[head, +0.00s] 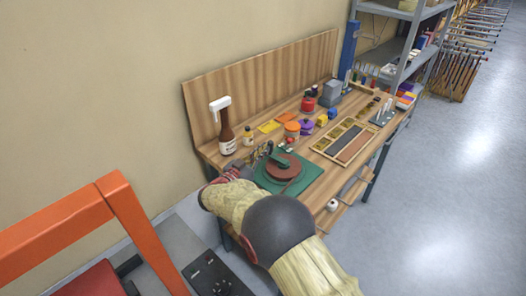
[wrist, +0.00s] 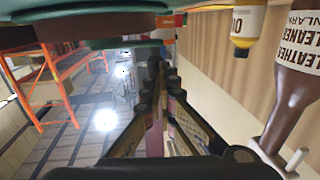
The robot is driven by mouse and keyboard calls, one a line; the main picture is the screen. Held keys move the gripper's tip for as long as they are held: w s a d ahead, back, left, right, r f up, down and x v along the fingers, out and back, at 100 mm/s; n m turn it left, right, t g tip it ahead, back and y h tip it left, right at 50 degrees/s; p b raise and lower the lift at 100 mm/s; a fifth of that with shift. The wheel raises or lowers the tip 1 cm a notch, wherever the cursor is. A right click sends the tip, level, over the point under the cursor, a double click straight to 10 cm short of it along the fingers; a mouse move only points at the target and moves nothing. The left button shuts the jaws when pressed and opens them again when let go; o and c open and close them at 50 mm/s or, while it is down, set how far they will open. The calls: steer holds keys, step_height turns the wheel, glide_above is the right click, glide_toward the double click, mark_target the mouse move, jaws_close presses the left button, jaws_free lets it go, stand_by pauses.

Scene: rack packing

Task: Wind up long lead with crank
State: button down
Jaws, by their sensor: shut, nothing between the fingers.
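A reel (head: 284,167) with a reddish-brown wound top and green parts sits on a green base (head: 312,172) at the near left of the workbench. A dark upright part, which may be its crank, rises beside it; I cannot make it out clearly. In the wrist view, green round edges of the reel (wrist: 90,8) cross the top. My gripper (head: 262,152) is at the reel's left side, partly hidden by my arm. Its dark fingers (wrist: 160,75) are shut and empty in the wrist view. I cannot tell whether they touch the reel. The lead's free end is not clear.
A brown spray bottle (head: 227,133) and a small yellow bottle (head: 248,137) stand close behind the gripper. Jars, colored blocks and a wooden tray (head: 367,149) fill the right of the bench. An orange frame (head: 120,200) stands at the front left. Open floor lies right.

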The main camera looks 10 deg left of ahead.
mark_target(268, 159)
steer(key=w+m+h, duration=0.1)
steer(key=w+m+g+h+p, duration=0.1)
steer(key=h, duration=0.1)
steer(key=shift+g+p, duration=0.3)
steer(key=shift+a+p+x, duration=0.2)
steer(key=shift+p+x, duration=0.95)
steer(key=shift+x, duration=0.15)
steer(key=shift+w, duration=0.2)
